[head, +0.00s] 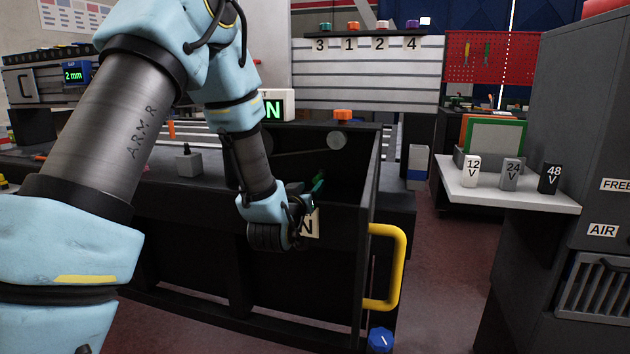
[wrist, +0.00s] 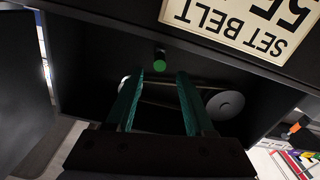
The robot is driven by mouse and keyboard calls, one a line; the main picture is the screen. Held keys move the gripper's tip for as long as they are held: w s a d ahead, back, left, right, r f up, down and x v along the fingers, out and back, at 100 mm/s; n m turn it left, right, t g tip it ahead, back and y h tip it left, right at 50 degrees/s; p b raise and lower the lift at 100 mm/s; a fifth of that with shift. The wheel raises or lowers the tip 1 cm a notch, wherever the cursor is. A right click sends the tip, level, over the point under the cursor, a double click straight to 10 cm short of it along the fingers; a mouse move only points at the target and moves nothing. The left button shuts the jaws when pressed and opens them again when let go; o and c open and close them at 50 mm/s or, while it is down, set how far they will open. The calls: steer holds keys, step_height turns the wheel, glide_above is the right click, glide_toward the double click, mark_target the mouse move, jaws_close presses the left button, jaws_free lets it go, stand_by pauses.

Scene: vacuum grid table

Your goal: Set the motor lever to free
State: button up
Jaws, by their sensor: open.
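I cannot say for sure which part is the motor lever. In the wrist view a short dark stub with a round green end (wrist: 160,66) stands inside the dark bay, just beyond and between my fingertips. My gripper (wrist: 160,77) has two teal fingers, open with a clear gap and nothing held. In the head view my gripper (head: 318,184) reaches into the open-topped black housing (head: 345,250), and my wrist hides much of that bay. A thin belt and a grey pulley (wrist: 225,104) lie behind the fingers.
A "SET BELT 55" plate (wrist: 240,25) shows inverted at the wrist view's top. A yellow handle (head: 400,268) and blue knob (head: 381,340) are on the housing's right. A white shelf (head: 450,185) holds voltage blocks beside a grey cabinet (head: 545,110) with "FREE" and "AIR" labels.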

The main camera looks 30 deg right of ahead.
mark_target(315, 181)
steer(key=x, duration=0.8)
steer(key=shift+s+p, duration=0.1)
steer(key=shift+p, duration=0.25)
jaws_close()
stand_by(1.0)
